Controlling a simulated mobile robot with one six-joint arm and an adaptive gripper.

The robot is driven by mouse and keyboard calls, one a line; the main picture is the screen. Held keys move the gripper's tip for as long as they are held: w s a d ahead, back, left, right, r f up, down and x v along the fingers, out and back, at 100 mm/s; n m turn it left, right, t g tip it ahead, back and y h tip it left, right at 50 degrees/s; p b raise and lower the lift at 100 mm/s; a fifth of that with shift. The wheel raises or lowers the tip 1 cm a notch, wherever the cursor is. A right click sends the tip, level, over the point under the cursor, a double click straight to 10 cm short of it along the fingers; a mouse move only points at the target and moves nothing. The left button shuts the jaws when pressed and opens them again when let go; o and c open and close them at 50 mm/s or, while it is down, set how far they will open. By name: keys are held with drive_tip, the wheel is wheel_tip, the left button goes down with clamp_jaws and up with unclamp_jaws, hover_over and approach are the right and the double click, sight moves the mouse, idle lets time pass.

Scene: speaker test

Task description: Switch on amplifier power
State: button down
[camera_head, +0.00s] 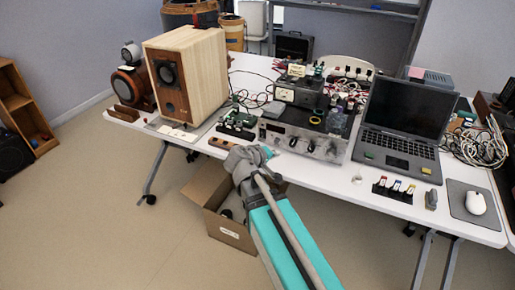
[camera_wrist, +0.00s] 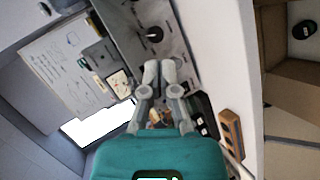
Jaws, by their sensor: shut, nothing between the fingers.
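The amplifier (camera_head: 300,142) is a metal-fronted unit with several knobs at the table's front edge, left of the laptop. Its front panel (camera_wrist: 135,30) fills the upper middle of the wrist view, with a dark round knob (camera_wrist: 154,33) on it. My gripper (camera_head: 268,151) is at the left part of the amplifier's front in the head view. In the wrist view my gripper (camera_wrist: 160,68) is shut and empty, its two fingertips together in front of the panel, below the knob. I cannot tell whether they touch the panel. I cannot make out the power switch or its position.
A wooden speaker (camera_head: 188,75) stands on the table to the left, with a green circuit board (camera_head: 238,121) beside the amplifier. A laptop (camera_head: 402,125) is to the right. Wired equipment is stacked on the amplifier. An open cardboard box (camera_head: 210,190) sits on the floor below.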

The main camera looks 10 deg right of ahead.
sight(262, 133)
drive_tip(key=w+a+f+n+t+b, duration=0.2)
drive_tip(key=a+f+n+t+b, duration=0.1)
drive_tip(key=b, duration=0.5)
drive_tip(key=w+a+f+n+t+h+b, duration=0.1)
drive_tip(key=w+a+f+n+t+b, duration=0.2)
drive_tip(key=a+t+b, duration=0.2)
drive_tip(key=shift+w+a+f+n+b, duration=0.3)
drive_tip(key=shift+a+b, duration=0.85)
drive_tip(key=shift+b, duration=0.3)
drive_tip(key=shift+w+d, duration=0.1)
drive_tip(key=p+x, duration=0.1)
drive_tip(key=x, duration=0.5)
drive_tip(key=p+x, duration=0.1)
drive_tip(key=x, duration=0.6)
drive_tip(key=shift+w+d+r, duration=0.1)
drive_tip(key=shift+w+r, duration=0.1)
drive_tip(key=shift+r, duration=0.05)
drive_tip(key=shift+w+d, duration=0.1)
